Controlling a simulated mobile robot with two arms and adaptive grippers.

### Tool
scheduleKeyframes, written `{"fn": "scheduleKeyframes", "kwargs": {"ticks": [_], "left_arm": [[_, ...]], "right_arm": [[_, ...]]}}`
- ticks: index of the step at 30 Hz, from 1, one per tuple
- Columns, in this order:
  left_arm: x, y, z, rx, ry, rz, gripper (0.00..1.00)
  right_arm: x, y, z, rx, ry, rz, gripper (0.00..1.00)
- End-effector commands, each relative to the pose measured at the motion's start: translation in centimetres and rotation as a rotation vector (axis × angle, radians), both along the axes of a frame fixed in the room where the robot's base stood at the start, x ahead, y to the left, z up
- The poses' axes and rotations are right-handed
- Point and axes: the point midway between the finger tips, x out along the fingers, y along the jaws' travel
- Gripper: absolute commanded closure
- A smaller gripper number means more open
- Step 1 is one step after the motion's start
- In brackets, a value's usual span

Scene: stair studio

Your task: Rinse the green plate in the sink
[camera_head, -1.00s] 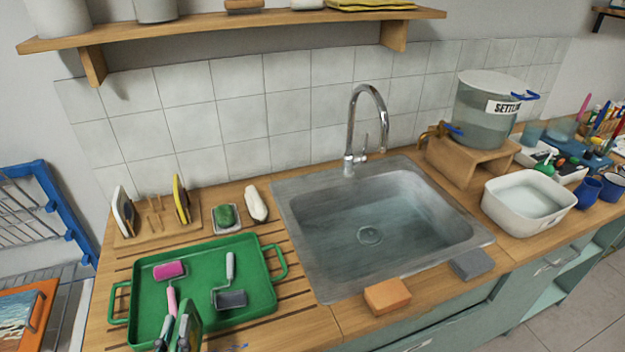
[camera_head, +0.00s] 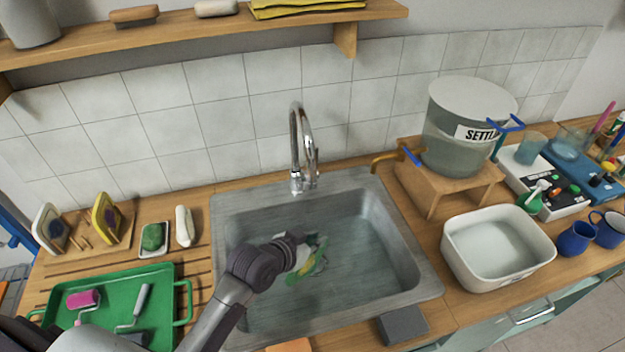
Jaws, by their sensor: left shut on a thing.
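My left arm reaches in from the lower left over the sink (camera_head: 395,262). Its gripper (camera_head: 306,258) is shut on the green plate (camera_head: 319,262), low inside the basin. Only a small green and white part of the plate shows beyond my dark wrist; the rest is hidden. I cannot tell whether the plate touches the water or the sink floor. The chrome faucet (camera_head: 297,150) stands behind the basin, with its spout above and behind my gripper. No stream shows from it. My right gripper is not in view.
A green tray (camera_head: 158,275) with paint rollers lies left of the sink, partly behind my arm. A grey block (camera_head: 403,325) sits at the front rim. A white basin (camera_head: 455,262) and a water tank (camera_head: 455,150) on a wooden stand are at the right.

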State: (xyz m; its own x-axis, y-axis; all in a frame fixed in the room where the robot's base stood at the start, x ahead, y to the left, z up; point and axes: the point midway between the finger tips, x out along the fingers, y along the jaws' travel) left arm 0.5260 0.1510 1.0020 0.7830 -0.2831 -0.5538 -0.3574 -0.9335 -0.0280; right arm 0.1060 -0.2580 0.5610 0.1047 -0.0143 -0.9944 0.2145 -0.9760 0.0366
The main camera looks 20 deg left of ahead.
Motion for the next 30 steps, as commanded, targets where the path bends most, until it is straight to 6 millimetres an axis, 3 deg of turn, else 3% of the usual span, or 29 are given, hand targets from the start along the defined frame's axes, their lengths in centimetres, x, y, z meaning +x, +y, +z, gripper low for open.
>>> {"fn": "scheduleKeyframes", "kwargs": {"ticks": [1, 3, 7, 12, 23, 30], "left_arm": [[1.9, 0.8, 2.2, 0.039, 0.055, -0.044, 1.00], [3.4, 1.5, 3.0, 0.075, 0.141, -0.101, 1.00], [5.1, 3.1, 4.8, 0.122, 0.257, -0.179, 1.00], [5.7, 4.2, 5.9, 0.146, 0.331, -0.229, 1.00], [5.7, 4.2, 3.4, 0.147, 0.342, -0.235, 1.00], [5.7, 4.3, 1.0, 0.146, 0.341, -0.233, 1.00]], "right_arm": [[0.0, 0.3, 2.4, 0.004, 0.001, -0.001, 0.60], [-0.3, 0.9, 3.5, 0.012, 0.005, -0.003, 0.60], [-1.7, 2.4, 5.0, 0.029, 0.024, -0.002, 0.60], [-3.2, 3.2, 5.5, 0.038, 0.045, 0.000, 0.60], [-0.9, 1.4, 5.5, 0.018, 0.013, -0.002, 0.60], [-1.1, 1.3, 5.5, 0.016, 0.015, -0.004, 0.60]]}}
